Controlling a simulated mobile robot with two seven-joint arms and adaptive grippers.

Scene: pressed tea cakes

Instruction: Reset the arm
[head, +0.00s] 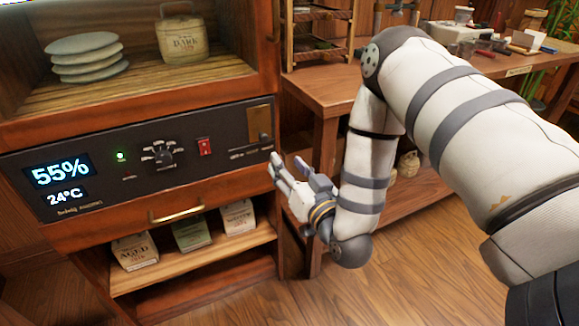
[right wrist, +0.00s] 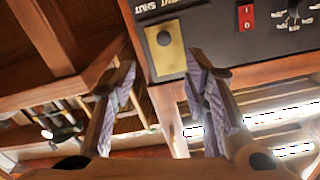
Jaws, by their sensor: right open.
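My right arm (head: 370,150) comes in from the right and bends down, then toward the cabinet. Its gripper (head: 285,164) is in front of the right end of the black control panel (head: 100,172), below the brass plate (head: 259,122). In the right wrist view the gripper (right wrist: 163,88) has its two fingers spread with nothing between them. The brass plate (right wrist: 166,52) and the red switch (right wrist: 245,17) show beyond the fingers. I see no touch with the panel. My left gripper is not in view.
A shelf above the panel holds stacked plates (head: 86,62) and a tea canister (head: 182,40). Labelled packets (head: 135,250) stand on the shelf below the brass-handled drawer (head: 176,214). A wooden table (head: 322,90) with a rack (head: 318,32) stands behind my right arm. The floor (head: 420,270) in front is clear.

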